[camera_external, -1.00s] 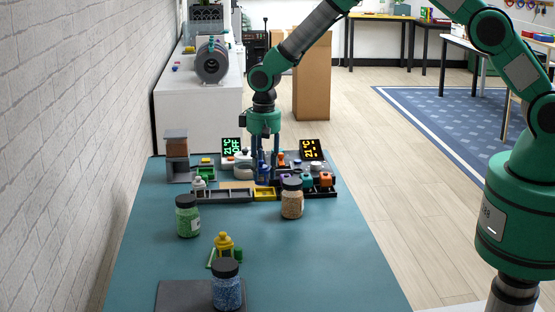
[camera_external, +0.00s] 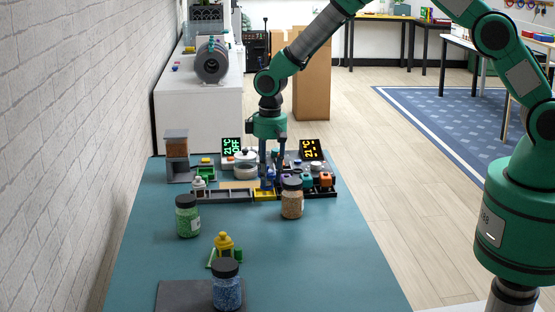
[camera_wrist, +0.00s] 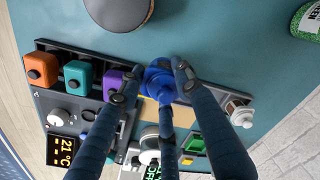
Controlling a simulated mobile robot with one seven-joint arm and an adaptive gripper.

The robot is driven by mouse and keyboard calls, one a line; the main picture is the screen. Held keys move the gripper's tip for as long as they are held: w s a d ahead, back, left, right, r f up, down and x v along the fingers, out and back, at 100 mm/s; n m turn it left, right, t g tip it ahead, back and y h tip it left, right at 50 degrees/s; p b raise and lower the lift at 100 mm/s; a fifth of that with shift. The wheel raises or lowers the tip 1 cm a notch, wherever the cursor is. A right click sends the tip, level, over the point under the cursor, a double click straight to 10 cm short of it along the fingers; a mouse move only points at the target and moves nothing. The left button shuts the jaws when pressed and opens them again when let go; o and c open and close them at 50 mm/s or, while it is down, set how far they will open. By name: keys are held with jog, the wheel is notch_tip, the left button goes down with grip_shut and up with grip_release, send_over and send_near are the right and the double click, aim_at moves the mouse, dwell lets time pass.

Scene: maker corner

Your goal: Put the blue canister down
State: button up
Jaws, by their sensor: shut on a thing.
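The blue canister (camera_wrist: 160,86) is between the fingers of my gripper (camera_wrist: 155,80) in the wrist view, and the fingers are shut on it. In the external view my gripper (camera_external: 267,184) points down at the dark rack (camera_external: 225,196), at its yellow compartment (camera_external: 264,195). In the wrist view yellow shows just under and beside the blue canister. I cannot tell whether its base touches the compartment floor. In the external view the fingers mostly hide the canister.
Purple (camera_wrist: 115,82), teal (camera_wrist: 78,76) and orange (camera_wrist: 41,69) canisters stand in the rack on one side. A white canister (camera_wrist: 240,113) stands on the other. A dark-lidded jar of tan beads (camera_external: 292,201) stands close in front. Two lit displays stand behind.

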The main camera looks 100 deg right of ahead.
jog(key=w+d, duration=0.1)
jog(key=w, duration=0.3)
jog(key=w+d+f+b, duration=0.1)
jog(key=w+d, duration=0.1)
jog(key=w, duration=0.2)
jog(key=w+d+b, duration=0.1)
jog(key=w+d, duration=0.1)
jog(key=w, duration=0.3)
jog(key=shift+d+f, duration=0.15)
jog(key=shift+f, duration=0.15)
jog(key=shift+w+d+b, duration=0.3)
jog(key=shift+w+b, duration=0.05)
jog(key=shift+w, duration=0.35)
jog(key=shift+f+b, duration=0.6)
jog(key=shift+f, duration=1.1)
jog(key=shift+f, duration=0.1)
jog(key=o, duration=1.2)
